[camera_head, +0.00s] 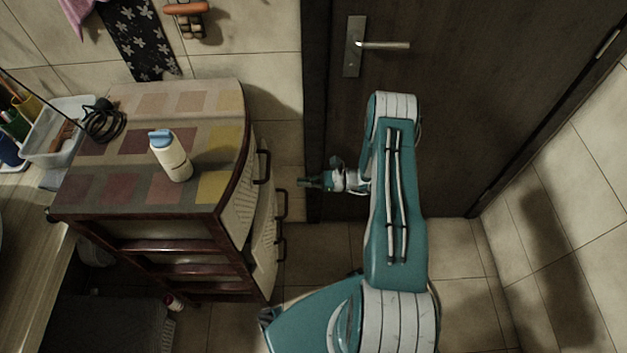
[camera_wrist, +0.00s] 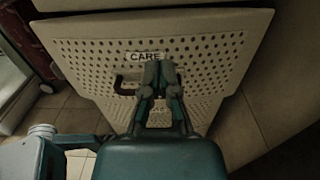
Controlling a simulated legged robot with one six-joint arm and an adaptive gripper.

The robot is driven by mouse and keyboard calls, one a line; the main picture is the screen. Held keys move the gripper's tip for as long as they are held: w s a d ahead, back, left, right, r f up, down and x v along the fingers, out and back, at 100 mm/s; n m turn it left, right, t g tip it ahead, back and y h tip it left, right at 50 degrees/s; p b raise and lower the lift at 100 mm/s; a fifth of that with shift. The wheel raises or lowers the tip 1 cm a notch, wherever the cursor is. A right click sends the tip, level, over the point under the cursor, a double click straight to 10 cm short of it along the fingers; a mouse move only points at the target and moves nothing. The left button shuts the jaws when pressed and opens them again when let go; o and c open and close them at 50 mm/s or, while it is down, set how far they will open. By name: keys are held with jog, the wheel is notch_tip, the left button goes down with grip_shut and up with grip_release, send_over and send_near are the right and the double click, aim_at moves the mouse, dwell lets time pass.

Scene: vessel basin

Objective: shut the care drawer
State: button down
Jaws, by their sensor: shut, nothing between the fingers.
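The care drawer has a cream, perforated front (camera_wrist: 210,65) with a "CARE" label (camera_wrist: 146,56) and a dark handle (camera_wrist: 122,86) in the wrist view. My gripper (camera_wrist: 160,72) is shut and empty. Its fingertips overlap the front just right of the handle in that view and hide part of it; contact cannot be told there. In the head view my gripper (camera_head: 308,183) points left at the cabinet, with a gap between it and the drawer handles. Two drawer fronts show on the cabinet's right side, and the lower one (camera_head: 264,245) stands further out than the upper one (camera_head: 238,208).
The cabinet (camera_head: 145,215) has a patterned top with a blue-capped bottle (camera_head: 171,156) and a black coiled cord (camera_head: 104,122). A counter with a white bin (camera_head: 65,145) is at left. A dark door (camera_head: 450,110) stands behind my arm. Tiled floor (camera_head: 315,250) is clear right of the drawers.

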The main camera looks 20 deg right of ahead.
aim_at(267, 183)
jog(key=x, duration=0.7)
jog(key=shift+a, duration=0.2)
jog(key=shift+w, duration=0.1)
jog(key=x, duration=0.3)
jog(key=shift+w+a, duration=0.2)
jog(key=shift+a, duration=0.05)
